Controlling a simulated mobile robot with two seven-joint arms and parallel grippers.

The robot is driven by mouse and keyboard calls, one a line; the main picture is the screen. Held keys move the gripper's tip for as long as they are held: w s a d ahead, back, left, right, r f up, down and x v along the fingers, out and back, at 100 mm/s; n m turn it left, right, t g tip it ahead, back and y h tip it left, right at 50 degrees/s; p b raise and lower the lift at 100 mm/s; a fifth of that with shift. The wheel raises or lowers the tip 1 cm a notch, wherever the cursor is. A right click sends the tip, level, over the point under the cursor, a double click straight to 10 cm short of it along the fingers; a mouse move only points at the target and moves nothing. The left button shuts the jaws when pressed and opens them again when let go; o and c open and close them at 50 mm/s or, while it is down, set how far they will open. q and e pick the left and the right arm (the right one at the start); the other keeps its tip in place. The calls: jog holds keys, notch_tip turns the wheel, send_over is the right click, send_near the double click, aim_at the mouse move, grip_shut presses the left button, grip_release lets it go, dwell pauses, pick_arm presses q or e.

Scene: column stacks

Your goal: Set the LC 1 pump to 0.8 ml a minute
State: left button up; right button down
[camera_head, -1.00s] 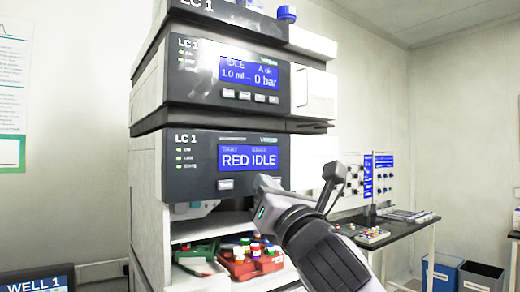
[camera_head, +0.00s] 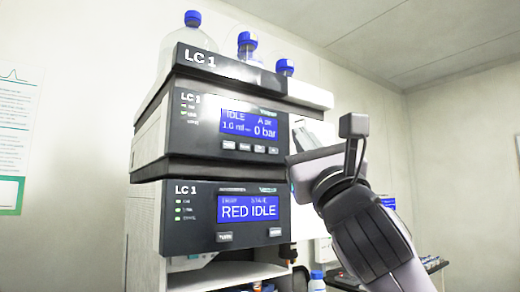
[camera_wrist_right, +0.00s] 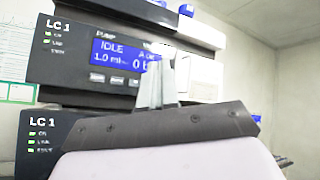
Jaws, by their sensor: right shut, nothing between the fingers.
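The LC 1 pump (camera_head: 200,120) is the upper dark-fronted module of the stack. Its blue display (camera_head: 249,124) reads IDLE, about 1.0 ml and 0 bar, with a row of small buttons (camera_head: 243,147) below it. The pump's display also shows in the right wrist view (camera_wrist_right: 115,57). My right gripper (camera_head: 300,132) is at the right end of the pump's front, to the right of the buttons. Its fingers also show in the right wrist view (camera_wrist_right: 157,75), closed together and empty, covering part of the display's right side. I cannot tell whether they touch the panel. My left gripper is not in view.
Below the pump is another LC 1 module (camera_head: 190,218) whose display reads RED IDLE. Blue-capped bottles (camera_head: 192,40) stand on top of the stack. A dark bench (camera_head: 345,281) is at the lower right. The space left of the stack is open to the wall.

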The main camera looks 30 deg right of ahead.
jog(key=shift+w+a, duration=0.2)
jog(key=shift+w, duration=1.9)
jog(key=shift+w+a, duration=0.15)
jog(key=shift+w, duration=1.9)
jog(key=shift+w, duration=0.1)
jog(key=shift+w, duration=0.3)
jog(key=shift+w, duration=0.4)
jog(key=shift+s, duration=0.8)
jog(key=shift+s, duration=0.1)
jog(key=s, duration=0.4)
jog(key=shift+s+d, duration=0.25)
jog(key=shift+s, duration=0.15)
